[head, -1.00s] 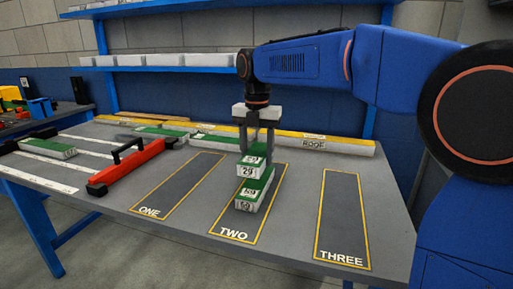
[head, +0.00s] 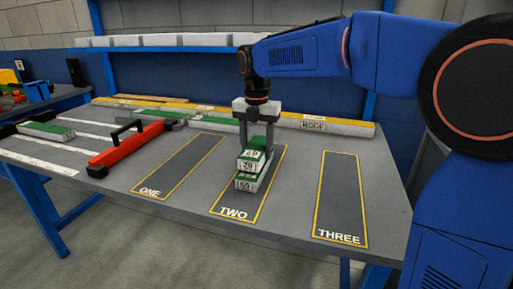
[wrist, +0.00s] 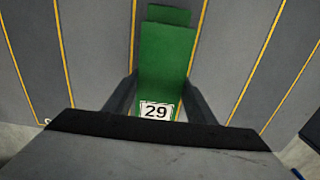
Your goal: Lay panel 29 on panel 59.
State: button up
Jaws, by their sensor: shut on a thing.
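Panel 29 (head: 256,147) is a white block with a green top and a number label on its near end. My gripper (head: 257,137) is shut on its sides, and the wrist view shows panel 29 (wrist: 166,65) between the fingers (wrist: 160,92). Panel 59 (head: 246,185) lies directly below, in the lane marked TWO. Panel 29 sits very close over panel 59, roughly lined up with it; I cannot tell whether they touch. In the wrist view a strip of panel 59's green far end (wrist: 169,14) shows past panel 29. The rest of its top is hidden.
Lanes ONE (head: 180,168) and THREE (head: 343,200) are empty. A red carrier with a black handle (head: 128,148) stands left of lane ONE. A long block marked ROOF (head: 325,125) and other green-topped panels lie along the back. Another green-topped panel (head: 46,131) lies at far left.

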jog(key=shift+f, duration=0.5)
jog(key=o, duration=1.1)
jog(key=shift+o, duration=0.2)
